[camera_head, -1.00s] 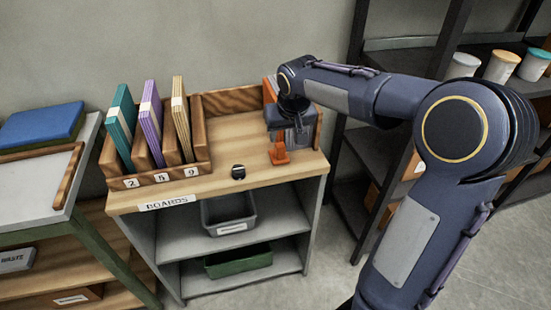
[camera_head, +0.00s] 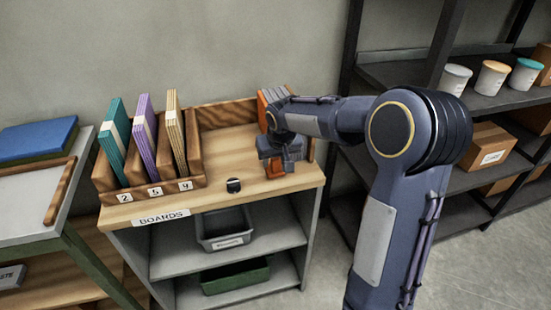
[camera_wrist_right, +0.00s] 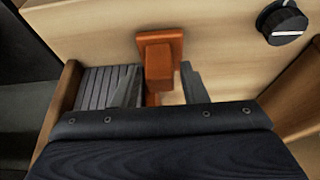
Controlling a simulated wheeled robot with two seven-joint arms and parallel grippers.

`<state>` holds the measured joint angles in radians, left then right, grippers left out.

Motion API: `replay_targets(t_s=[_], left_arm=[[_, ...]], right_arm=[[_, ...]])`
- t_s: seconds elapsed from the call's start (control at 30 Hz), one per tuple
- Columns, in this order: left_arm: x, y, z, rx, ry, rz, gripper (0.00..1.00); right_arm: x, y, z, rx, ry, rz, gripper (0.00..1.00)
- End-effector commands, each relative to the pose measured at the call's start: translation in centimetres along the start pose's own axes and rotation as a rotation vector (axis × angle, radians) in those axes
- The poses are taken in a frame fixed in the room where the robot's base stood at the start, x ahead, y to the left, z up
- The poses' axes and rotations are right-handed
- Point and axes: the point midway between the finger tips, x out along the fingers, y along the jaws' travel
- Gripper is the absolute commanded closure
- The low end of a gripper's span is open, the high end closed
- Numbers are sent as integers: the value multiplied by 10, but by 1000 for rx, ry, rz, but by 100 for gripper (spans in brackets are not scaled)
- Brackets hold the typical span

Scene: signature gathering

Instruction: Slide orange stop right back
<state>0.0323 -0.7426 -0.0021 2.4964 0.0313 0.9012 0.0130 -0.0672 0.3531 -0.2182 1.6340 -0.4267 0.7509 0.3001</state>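The orange stop (camera_wrist_right: 158,54) shows in the right wrist view as a small block with a square head, on the light wood top of the cabinet. In the head view only a little of it (camera_head: 274,172) shows beside my right gripper (camera_head: 282,158), which is low over the right end of that top. In the right wrist view the two grey fingers of this gripper (camera_wrist_right: 158,88) stand apart, one on each side of the stop. Whether either finger touches it I cannot tell. My left gripper is in no view.
A wooden rack (camera_head: 150,190) with teal, purple and tan boards stands left on the cabinet top (camera_head: 235,165). A small black knob (camera_head: 233,185) sits near the front edge. An orange upright piece (camera_head: 266,100) is behind my gripper. Dark shelves (camera_head: 480,180) stand right.

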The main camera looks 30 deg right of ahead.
Motion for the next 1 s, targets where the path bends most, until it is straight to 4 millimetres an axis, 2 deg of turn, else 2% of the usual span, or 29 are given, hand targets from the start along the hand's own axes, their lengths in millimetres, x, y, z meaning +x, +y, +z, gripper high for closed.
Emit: replay_targets(t_s=[0.03, 0.2, 0.3, 0.5, 0.7, 0.8, 1.0], left_arm=[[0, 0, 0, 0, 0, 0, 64], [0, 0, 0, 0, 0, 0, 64], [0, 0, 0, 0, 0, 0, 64], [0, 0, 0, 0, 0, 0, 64], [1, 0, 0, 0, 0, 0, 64], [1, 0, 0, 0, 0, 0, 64], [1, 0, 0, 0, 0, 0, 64]], right_arm=[[0, 0, 0, 0, 0, 0, 68], [0, 0, 0, 0, 0, 0, 90], [0, 0, 0, 0, 0, 0, 100], [0, -4, 0, -2, -1, -1, 100], [0, -37, 0, -6, -2, -3, 100], [0, -46, 0, -4, -1, -1, 100], [0, -46, 0, -1, 0, 0, 100]])
